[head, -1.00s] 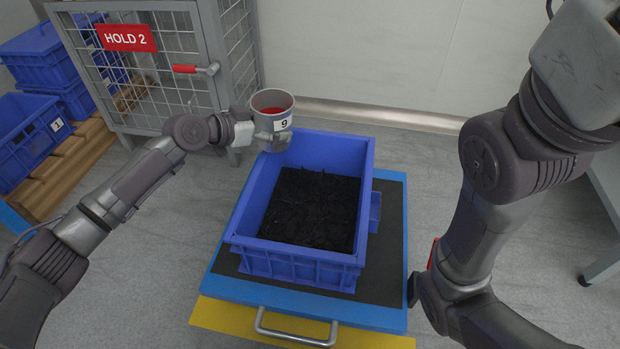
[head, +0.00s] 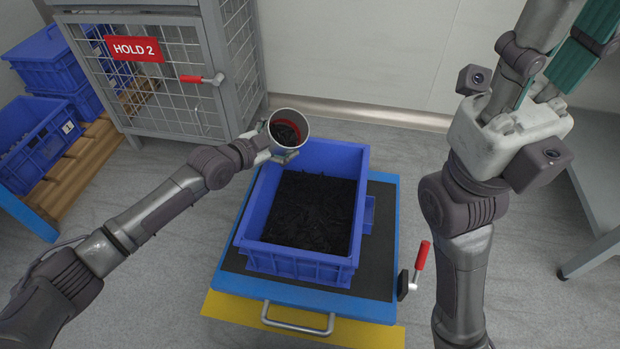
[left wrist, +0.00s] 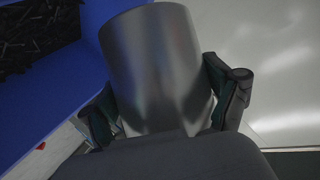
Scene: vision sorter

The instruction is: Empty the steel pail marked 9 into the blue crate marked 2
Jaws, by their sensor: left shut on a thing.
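No mark 9 or 2 shows on either now. My right gripper (head: 545,75) is raised at the upper right, its fingertips cut off by the picture edge.
The crate stands on a blue-edged cart (head: 378,290) with a dark top, a metal handle and a red lever (head: 421,256). A wire cage marked HOLD 2 (head: 134,48) stands behind left. Other blue crates (head: 38,140) sit on a pallet at far left.

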